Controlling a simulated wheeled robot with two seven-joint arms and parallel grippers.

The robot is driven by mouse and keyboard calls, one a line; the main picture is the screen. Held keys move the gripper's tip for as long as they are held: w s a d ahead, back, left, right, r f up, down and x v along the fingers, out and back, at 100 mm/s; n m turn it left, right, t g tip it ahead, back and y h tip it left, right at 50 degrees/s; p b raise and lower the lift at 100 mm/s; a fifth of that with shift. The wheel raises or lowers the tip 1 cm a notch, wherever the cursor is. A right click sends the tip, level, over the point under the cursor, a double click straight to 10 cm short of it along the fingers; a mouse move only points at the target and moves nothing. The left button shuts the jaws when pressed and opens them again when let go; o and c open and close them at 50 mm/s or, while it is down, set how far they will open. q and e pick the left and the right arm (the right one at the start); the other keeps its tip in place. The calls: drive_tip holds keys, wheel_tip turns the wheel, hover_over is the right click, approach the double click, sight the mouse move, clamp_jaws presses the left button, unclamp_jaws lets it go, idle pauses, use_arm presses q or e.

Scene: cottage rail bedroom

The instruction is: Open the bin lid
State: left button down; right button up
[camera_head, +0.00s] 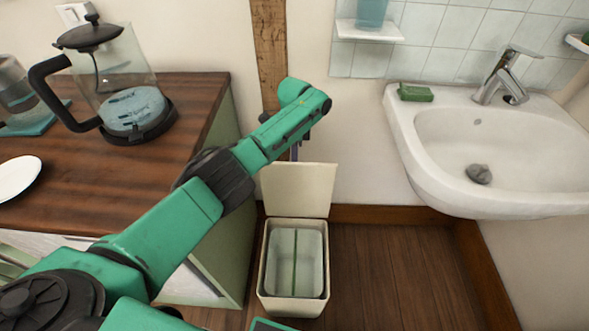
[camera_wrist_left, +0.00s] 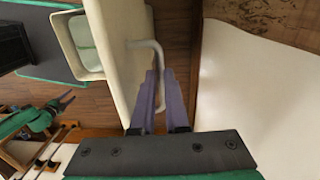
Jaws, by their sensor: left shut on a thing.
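The cream bin (camera_head: 264,284) stands on the floor, and its lid (camera_head: 300,190) is raised about upright at the back. The lid also shows in the left wrist view (camera_wrist_left: 118,60), with a pale bar handle (camera_wrist_left: 158,55) on its outer face. My left gripper (camera_head: 295,153) is behind the raised lid, mostly hidden by the arm in the head view. In the left wrist view its purple fingers (camera_wrist_left: 158,86) are shut on the handle. At the left of that view, a small gripper on a green arm, seemingly my right gripper (camera_wrist_left: 68,99), is too small to judge.
A wooden counter (camera_head: 120,175) with a glass kettle (camera_head: 130,95) is left of the bin. A white sink (camera_head: 430,150) with a green soap bar (camera_head: 415,93) is at the right. A wooden post (camera_head: 268,50) rises behind the bin. The floor (camera_head: 390,275) right of the bin is clear.

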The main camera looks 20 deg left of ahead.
idle(0.3)
use_arm(q)
drive_tip(key=c, duration=0.9)
unclamp_jaws()
drive_tip(key=r, duration=0.4)
drive_tip(key=r+p, duration=0.1)
drive_tip(key=r, duration=0.9)
drive_tip(key=shift+w+a+r+p, duration=0.1)
drive_tip(key=shift+w+r+p, duration=0.1)
drive_tip(key=shift+w+p, duration=0.2)
